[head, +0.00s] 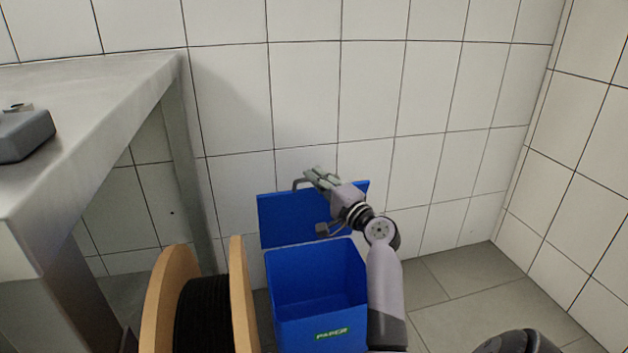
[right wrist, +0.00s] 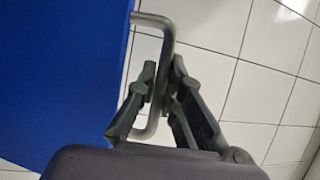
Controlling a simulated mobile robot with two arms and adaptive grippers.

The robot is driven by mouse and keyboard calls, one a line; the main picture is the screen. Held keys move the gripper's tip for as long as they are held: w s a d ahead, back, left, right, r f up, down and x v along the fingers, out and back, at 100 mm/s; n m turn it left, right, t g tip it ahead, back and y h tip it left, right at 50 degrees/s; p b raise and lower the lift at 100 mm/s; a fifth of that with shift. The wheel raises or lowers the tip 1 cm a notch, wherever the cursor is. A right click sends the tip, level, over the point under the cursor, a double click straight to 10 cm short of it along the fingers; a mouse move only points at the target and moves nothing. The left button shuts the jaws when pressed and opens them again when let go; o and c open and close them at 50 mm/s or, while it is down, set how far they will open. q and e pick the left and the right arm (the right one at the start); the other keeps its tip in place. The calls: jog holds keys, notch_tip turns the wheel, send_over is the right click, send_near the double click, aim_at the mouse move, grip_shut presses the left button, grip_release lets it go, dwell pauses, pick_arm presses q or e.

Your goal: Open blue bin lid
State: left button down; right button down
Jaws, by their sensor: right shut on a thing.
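The blue bin (head: 318,318) stands on the floor with a green "PAPER" label on its front. Its interior shows from above. The blue lid (head: 285,217) stands raised at the back of the bin, near the tiled wall. A grey metal handle (head: 300,182) is at the lid's top edge. My right gripper (head: 316,176) is at that edge, shut on the handle. In the right wrist view the bent handle (right wrist: 163,50) passes between the fingers of the right gripper (right wrist: 160,90), beside the blue lid (right wrist: 60,70). My left gripper is not in view.
A wooden cable spool (head: 240,295) with black cable stands just left of the bin. A metal table (head: 90,110) with a grey object (head: 25,135) on it is at the left. Tiled walls close off the back and right. Floor (head: 490,285) is clear right of the bin.

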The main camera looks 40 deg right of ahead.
jog(key=shift+f, duration=0.1)
jog(key=c, duration=1.7)
grip_release()
jog(key=s, duration=0.4)
jog(key=s+a+f, duration=0.1)
jog(key=s, duration=0.6)
jog(key=shift+s+a+f, duration=0.15)
jog(key=shift+s+f, duration=0.25)
